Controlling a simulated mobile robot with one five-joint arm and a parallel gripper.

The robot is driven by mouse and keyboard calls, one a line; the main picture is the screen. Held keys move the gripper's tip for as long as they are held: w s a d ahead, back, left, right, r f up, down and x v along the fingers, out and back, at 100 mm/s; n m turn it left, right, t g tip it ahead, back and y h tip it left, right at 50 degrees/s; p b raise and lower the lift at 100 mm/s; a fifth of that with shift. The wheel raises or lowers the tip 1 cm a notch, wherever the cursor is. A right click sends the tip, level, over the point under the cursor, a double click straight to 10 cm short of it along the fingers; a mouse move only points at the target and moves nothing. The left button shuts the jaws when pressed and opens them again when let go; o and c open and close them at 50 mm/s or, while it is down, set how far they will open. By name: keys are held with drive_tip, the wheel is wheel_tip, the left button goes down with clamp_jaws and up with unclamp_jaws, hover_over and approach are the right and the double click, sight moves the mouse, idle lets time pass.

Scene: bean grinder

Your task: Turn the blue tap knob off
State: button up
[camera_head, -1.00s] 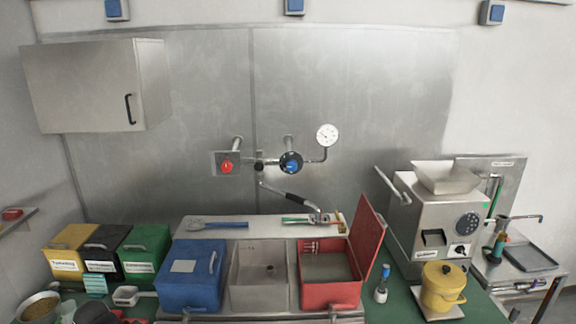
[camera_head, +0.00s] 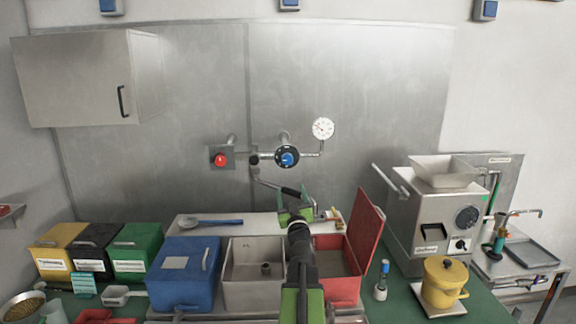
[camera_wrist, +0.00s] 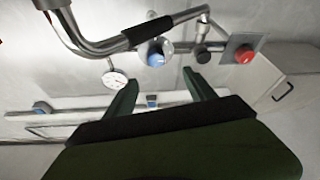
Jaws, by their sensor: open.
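The blue tap knob (camera_head: 287,158) sits in a dark round surround on the wall pipe, between a red knob (camera_head: 220,159) and a white gauge (camera_head: 323,128). In the wrist view, which looks upside down, the blue knob (camera_wrist: 155,59) shows just beyond and between my fingertips. My gripper (camera_head: 295,203) is open and empty, with green fingers. It is below the blue knob in the head view, apart from it, near the swing spout. The wrist view shows both fingers (camera_wrist: 160,78) spread. The knob's turned position is hard to tell.
The spout with a black grip (camera_wrist: 148,30) crosses close to the knob. A blue-lidded basin (camera_head: 183,276), an open middle basin (camera_head: 240,262) and a basin with a raised red lid (camera_head: 368,235) lie below. A grinder (camera_head: 428,225) stands right; a cabinet (camera_head: 75,80) hangs left.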

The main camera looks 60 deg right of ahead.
sight(287, 160)
drive_tip(key=p+x, duration=0.2)
drive_tip(key=x, duration=0.3)
drive_tip(key=p+x, duration=0.2)
drive_tip(key=x, duration=0.4)
drive_tip(key=s+r+p+x, duration=0.1)
drive_tip(key=p+x, duration=0.1)
drive_tip(key=x, duration=0.4)
drive_tip(key=shift+w+d+r+p, duration=0.1)
drive_tip(key=shift+w+d+p, duration=0.05)
drive_tip(key=shift+d+p, duration=0.15)
drive_tip(key=shift+a, duration=0.1)
drive_tip(key=shift+c, duration=0.3)
